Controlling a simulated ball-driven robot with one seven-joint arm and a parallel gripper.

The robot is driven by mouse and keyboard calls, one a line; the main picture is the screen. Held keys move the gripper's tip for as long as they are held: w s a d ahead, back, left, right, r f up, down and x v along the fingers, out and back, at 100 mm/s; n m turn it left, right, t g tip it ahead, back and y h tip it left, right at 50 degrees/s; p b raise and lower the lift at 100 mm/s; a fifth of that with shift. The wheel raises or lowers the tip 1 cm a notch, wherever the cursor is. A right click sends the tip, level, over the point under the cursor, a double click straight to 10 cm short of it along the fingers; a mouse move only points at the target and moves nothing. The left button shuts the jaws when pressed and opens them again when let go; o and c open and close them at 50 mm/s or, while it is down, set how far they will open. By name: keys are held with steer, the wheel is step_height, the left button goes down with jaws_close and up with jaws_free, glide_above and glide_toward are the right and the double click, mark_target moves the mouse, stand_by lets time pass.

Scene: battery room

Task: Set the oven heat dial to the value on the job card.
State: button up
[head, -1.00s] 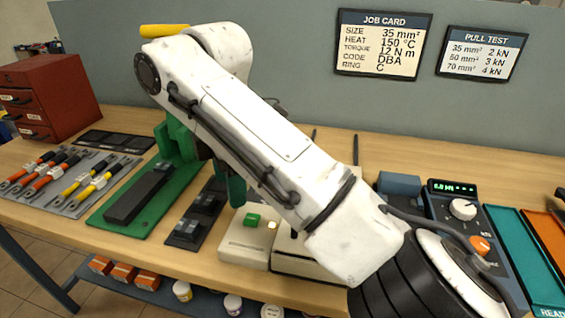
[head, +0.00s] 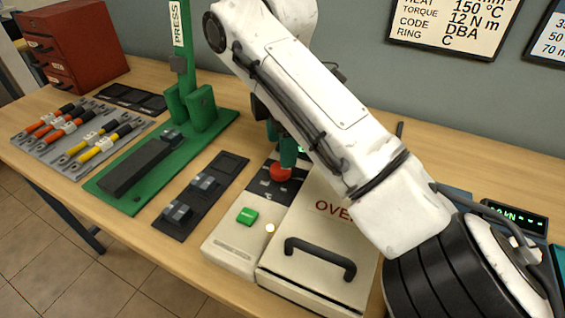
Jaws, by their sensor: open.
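The job card (head: 455,24) on the back wall is cut off at the top. It reads 150 °C, 12 N m, DBA and C. The cream oven (head: 345,225) stands below my arm, its lid marked "OVE…" and fitted with a dark handle (head: 320,257). Its control strip (head: 232,247) on the left carries a green button (head: 247,216) and a red round knob (head: 281,173) on a black panel. My gripper (head: 282,148), with teal fingers, is open just above the red knob. The fingers and arm hide part of the panel and any knob scale.
A green press (head: 205,118) stands left of the oven, with a dark tray (head: 203,192) between them. Cable lugs and tools (head: 75,135) and a red drawer cabinet (head: 70,45) are further left. A meter display (head: 515,215) is at right.

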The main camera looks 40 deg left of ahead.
mark_target(280, 168)
steer(key=shift+s+f, duration=0.1)
steer(key=shift+f, duration=2.65)
steer(key=shift+c, duration=0.2)
steer(key=c, duration=1)
